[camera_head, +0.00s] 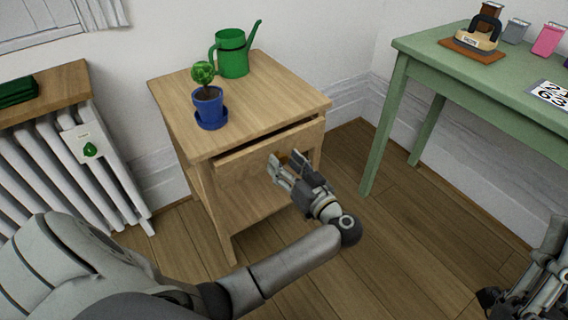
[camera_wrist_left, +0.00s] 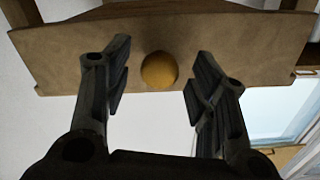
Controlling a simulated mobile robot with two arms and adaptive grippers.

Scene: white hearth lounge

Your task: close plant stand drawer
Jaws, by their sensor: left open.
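The wooden plant stand (camera_head: 191,134) stands against the wall in the head view. Its drawer (camera_head: 238,164) is partly pulled out, with a dark gap under the top. In the left wrist view the drawer front (camera_wrist_left: 225,45) spans the upper part, with a round yellowish knob (camera_wrist_left: 159,70) at its middle. My left gripper (camera_head: 287,165) is open in front of the drawer; its two fingers (camera_wrist_left: 155,80) appear on either side of the knob. I cannot tell whether they touch the front. My right gripper (camera_head: 500,300) is only partly visible at the lower right edge.
A green watering can (camera_head: 233,55) and a small plant in a blue pot (camera_head: 208,106) stand on the plant stand's top. A green table (camera_head: 440,62) is at the right. A white radiator (camera_head: 60,160) is at the left. Wooden floor (camera_head: 400,240) lies open between.

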